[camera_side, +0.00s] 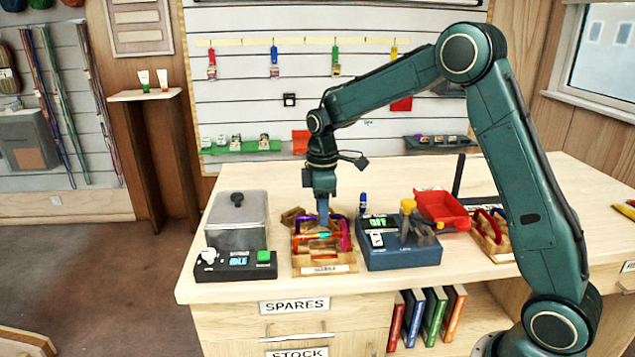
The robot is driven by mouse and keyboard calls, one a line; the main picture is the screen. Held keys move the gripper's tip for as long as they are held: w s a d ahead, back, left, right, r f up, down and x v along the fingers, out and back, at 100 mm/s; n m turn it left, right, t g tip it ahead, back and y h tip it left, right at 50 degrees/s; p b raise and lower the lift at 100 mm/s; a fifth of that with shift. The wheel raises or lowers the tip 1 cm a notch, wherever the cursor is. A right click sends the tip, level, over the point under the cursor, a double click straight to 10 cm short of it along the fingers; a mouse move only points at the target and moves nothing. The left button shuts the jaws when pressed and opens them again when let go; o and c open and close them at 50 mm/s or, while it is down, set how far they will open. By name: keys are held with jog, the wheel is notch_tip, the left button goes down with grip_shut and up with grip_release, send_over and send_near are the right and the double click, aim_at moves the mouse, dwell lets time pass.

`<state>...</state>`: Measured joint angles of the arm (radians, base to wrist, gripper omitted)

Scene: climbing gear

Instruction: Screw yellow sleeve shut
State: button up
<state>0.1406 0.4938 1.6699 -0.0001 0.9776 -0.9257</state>
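My gripper (323,222) points straight down over a wooden tray (324,268) of colourful gear, its tip among or just above the pieces. Its fingers are too small to tell whether they are open or shut, or touch anything. In the tray I see a purple piece (334,217), a magenta piece (345,236) and orange pieces (305,237), which look like carabiners. A blue fixture box (405,257) stands right of the tray. A yellow part (408,205) tops an upright on it; I cannot tell whether this is the yellow sleeve. No sleeve's closure can be made out.
A grey lidded box (238,220) and a black control panel (236,265) with a green button stand left of the tray. A blue marker-like object (363,203) stands behind the fixture.

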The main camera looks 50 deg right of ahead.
jog(key=shift+w+d, duration=0.75)
jog(key=shift+d, duration=0.05)
dwell(0.9)
jog(key=shift+f, duration=1.4)
dwell(0.4)
jog(key=shift+s+a, duration=0.75)
jog(key=shift+a, duration=0.1)
jog(key=shift+s+a+r, duration=0.1)
jog(key=shift+s+r, duration=0.1)
jog(key=shift+r, duration=0.5)
jog(key=shift+s+r, duration=0.15)
jog(key=shift+r, duration=0.55)
jog(key=shift+w+d, duration=1)
jog(key=shift+w, duration=0.05)
dwell(0.7)
